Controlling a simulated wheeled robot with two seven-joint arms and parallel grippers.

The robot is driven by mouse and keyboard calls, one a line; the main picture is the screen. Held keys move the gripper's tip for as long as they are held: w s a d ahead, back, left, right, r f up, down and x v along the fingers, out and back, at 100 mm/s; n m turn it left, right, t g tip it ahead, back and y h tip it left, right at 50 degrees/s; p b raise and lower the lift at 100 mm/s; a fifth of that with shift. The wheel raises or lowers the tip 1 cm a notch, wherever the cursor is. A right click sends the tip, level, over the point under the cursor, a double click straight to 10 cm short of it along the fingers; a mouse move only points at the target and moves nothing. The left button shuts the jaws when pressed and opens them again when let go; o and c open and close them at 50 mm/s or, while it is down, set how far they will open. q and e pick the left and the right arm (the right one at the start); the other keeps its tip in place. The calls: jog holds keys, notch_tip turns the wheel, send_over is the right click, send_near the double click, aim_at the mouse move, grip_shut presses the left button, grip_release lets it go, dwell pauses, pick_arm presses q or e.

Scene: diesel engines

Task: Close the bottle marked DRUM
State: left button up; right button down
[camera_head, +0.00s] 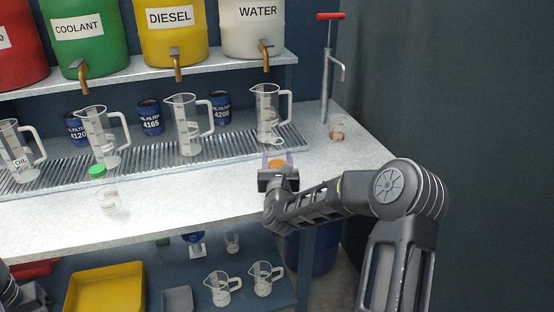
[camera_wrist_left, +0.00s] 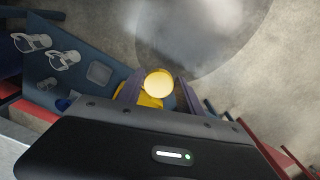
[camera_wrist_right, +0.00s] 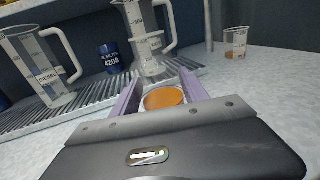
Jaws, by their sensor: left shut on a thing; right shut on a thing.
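In the left wrist view, my left gripper (camera_wrist_left: 158,88) is shut on a pale yellow round cap (camera_wrist_left: 158,83), away from the bench top. A small clear bottle with brownish liquid (camera_head: 338,129) stands uncapped at the bench's right end. I cannot read DRUM on any bottle.
Clear jugs (camera_head: 188,127) and blue oil filters (camera_head: 151,118) line the back of the bench around a grooved drip tray (camera_head: 60,172). Labelled tanks with taps stand above. A red-handled pump (camera_head: 327,70) rises at the right. The front strip of the bench (camera_head: 190,194) is mostly clear.

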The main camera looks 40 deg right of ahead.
jog(key=shift+f, duration=0.15)
jog(key=c, duration=0.6)
grip_release()
jog(key=shift+r, duration=0.2)
jog(key=b+v, duration=0.1)
jog(key=v, duration=1.1)
